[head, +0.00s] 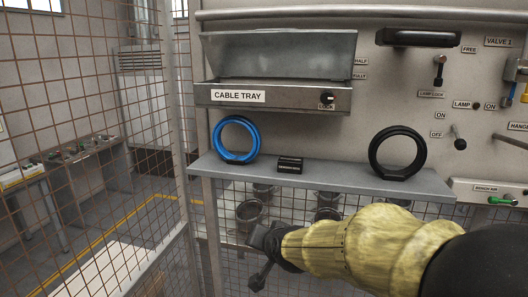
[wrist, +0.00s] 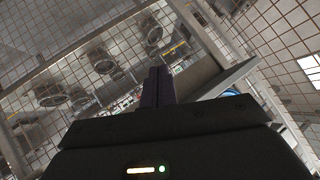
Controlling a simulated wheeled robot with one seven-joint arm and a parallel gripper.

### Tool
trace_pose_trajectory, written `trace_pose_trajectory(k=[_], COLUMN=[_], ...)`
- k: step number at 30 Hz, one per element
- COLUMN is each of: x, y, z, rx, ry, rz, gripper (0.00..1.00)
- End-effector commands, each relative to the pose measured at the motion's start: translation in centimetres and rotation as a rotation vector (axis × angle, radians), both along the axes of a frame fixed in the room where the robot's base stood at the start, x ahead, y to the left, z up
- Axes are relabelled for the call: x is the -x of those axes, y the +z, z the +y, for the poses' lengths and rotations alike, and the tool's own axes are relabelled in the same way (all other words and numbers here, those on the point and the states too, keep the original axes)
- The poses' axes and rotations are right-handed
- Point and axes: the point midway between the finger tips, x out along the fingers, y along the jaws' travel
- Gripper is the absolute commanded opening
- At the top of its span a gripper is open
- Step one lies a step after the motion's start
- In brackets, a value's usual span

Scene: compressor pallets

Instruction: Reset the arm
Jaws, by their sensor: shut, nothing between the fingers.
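My arm, in a yellow sleeve, reaches in from the lower right of the head view. My gripper (head: 262,262) is at its end, in front of and below the grey shelf (head: 320,178). In the wrist view my gripper (wrist: 158,82) shows its fingers together with nothing between them. The gripper touches nothing that I can see. The wrist view is tilted, with the shelf edge (wrist: 225,78) just to the right of the fingers.
A blue ring (head: 236,139), a small black block (head: 290,164) and a black ring (head: 398,153) stand on the shelf. The cable tray (head: 275,97) has its lid raised. Switches and levers fill the panel at right. Wire mesh (head: 95,120) stands at left; buckets (head: 250,214) are below the shelf.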

Motion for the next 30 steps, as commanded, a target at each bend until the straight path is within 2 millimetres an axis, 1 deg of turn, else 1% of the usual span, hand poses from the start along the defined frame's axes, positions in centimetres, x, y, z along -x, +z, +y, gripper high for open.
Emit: trace_pose_trajectory(k=[1,3,5,6,8,9,12,15,18,30], x=[1.3,3.4,5.5,7.0,9.5,11.1,14.9,17.3,18.1,17.9], y=[-2.2,-5.1,-7.3,-8.7,-10.7,-11.8,-14.0,-15.0,-15.4,-15.3], z=[-2.1,-4.6,-6.7,-8.1,-10.0,-11.2,-13.5,-14.7,-15.0,-15.0], rx=[0.059,0.138,0.198,0.235,0.286,0.315,0.368,0.395,0.405,0.404], ry=[0.004,0.023,0.042,0.056,0.079,0.094,0.131,0.158,0.168,0.168], rz=[0.067,0.161,0.243,0.300,0.387,0.445,0.566,0.639,0.664,0.660], gripper=[0.00,0.00,0.00,0.00,0.00,0.00,0.00,0.00,0.00,0.00])
